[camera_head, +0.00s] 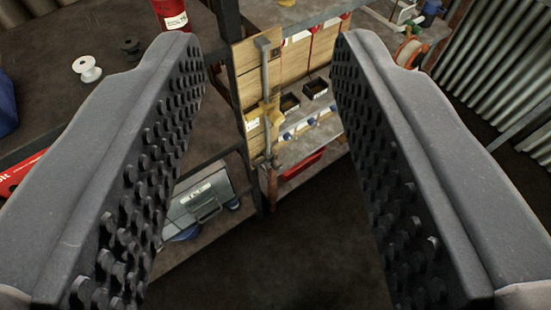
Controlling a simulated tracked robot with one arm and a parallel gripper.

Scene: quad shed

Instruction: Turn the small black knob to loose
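My gripper (268,65) is open, with its two grey studded fingers wide apart and nothing between them. A small dark round item (130,46) lies on the brown bench top (52,50) at the upper left, beyond the left finger. It is too small to tell whether it is the black knob. No other black knob can be made out, and no loose marking is readable. The fingers hide parts of the bench and shelves.
A white spool (87,68) and a red canister (172,14) stand on the bench. A wooden panel with a hanging long-handled tool (266,85) is ahead. Shelves with black bins (289,103) stand behind it. A grey-green case (200,203) sits low. Dark floor (310,240) is clear.

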